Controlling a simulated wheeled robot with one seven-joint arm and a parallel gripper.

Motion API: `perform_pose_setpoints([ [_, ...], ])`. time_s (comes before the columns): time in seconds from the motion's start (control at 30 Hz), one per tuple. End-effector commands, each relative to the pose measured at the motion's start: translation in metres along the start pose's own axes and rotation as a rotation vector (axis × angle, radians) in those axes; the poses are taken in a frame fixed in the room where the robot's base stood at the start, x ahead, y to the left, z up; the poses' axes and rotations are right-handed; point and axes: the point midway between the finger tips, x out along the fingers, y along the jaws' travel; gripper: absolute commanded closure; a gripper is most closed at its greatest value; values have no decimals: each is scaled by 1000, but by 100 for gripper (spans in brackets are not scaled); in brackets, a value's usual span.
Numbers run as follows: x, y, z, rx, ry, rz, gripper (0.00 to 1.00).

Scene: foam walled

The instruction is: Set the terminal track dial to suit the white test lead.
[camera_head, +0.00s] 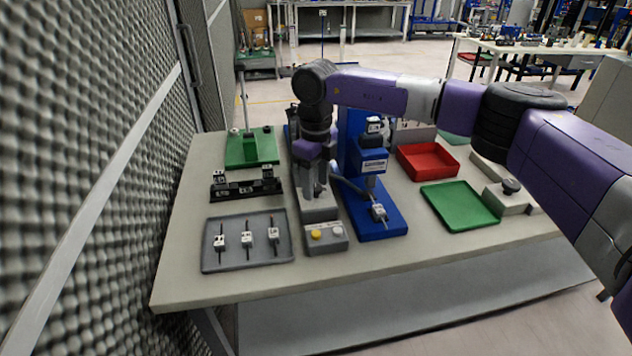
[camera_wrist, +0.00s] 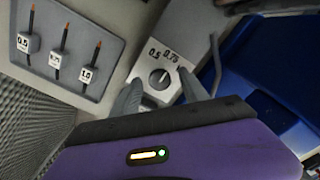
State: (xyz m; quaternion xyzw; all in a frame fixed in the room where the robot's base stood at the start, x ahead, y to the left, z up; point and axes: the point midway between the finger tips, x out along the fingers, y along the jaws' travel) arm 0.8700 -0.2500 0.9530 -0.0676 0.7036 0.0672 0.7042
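In the head view my gripper (camera_head: 316,190) points down over the grey unit and hides the dial. Three leads with white tags and dark wires lie in the grey tray (camera_head: 209,262); which is the white test lead is unclear.
A blue press (camera_head: 395,226) with a lever stands close right of my gripper, a tagged piece on its base. A box with yellow and white buttons (camera_head: 326,243) is in front. Red (camera_head: 427,160) and green (camera_head: 460,205) trays lie right; a foam wall is left.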

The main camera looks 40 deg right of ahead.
Motion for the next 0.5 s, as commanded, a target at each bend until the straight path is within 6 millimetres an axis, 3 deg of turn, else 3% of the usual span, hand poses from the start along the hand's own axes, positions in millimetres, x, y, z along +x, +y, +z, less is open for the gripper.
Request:
perform_pose_setpoints([
  [0.27,-9,0,0,0,0,-1,48],
  [0.5,-48,-1,0,0,-2,-3,48],
])
